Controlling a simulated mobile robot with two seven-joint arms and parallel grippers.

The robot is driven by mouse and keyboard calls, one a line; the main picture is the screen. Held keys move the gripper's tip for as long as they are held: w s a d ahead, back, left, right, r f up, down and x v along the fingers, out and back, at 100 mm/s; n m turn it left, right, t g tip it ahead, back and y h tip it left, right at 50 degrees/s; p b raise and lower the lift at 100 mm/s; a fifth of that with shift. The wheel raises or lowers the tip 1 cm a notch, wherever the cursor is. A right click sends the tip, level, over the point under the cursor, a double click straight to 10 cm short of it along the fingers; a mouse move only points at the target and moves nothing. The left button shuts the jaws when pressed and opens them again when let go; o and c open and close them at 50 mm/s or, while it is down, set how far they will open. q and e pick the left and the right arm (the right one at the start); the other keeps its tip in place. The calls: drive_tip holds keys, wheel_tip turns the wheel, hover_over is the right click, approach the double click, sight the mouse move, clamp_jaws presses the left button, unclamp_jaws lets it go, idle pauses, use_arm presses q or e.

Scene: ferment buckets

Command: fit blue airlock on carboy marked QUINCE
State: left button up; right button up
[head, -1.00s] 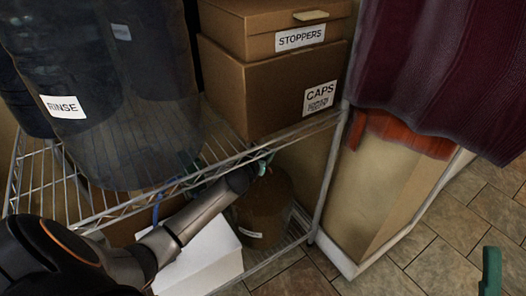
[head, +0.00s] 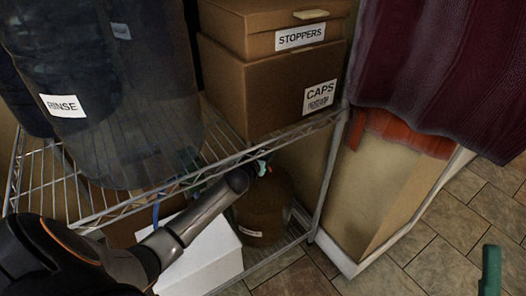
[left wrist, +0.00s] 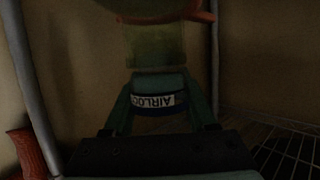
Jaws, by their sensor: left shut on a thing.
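My left gripper (head: 262,168) reaches under the upper wire shelf. It is shut on the blue airlock, whose blue band (left wrist: 157,100) carries an upside-down AIRLOCK label in the left wrist view. A greenish see-through part (left wrist: 154,47) and an orange rim show beyond the band. A brown carboy (head: 266,208) stands on the lower shelf, just below the left gripper in the head view. Its small label is too small to read, and its mouth is hidden by the gripper. I cannot tell whether the airlock touches it. One green finger of my right gripper (head: 490,272) shows at lower right.
A large dark vessel marked RINSE (head: 130,110) and boxes marked STOPPERS (head: 270,50) and CAPS (head: 260,95) stand on the upper shelf (head: 215,160). A white box (head: 205,255) sits left of the carboy. A shelf post (head: 328,185) stands close on its right.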

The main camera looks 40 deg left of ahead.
use_arm(q)
drive_tip(key=shift+f, duration=0.1)
idle(0.8)
drive_tip(key=o, duration=1.4)
drive_tip(key=shift+o, duration=0.2)
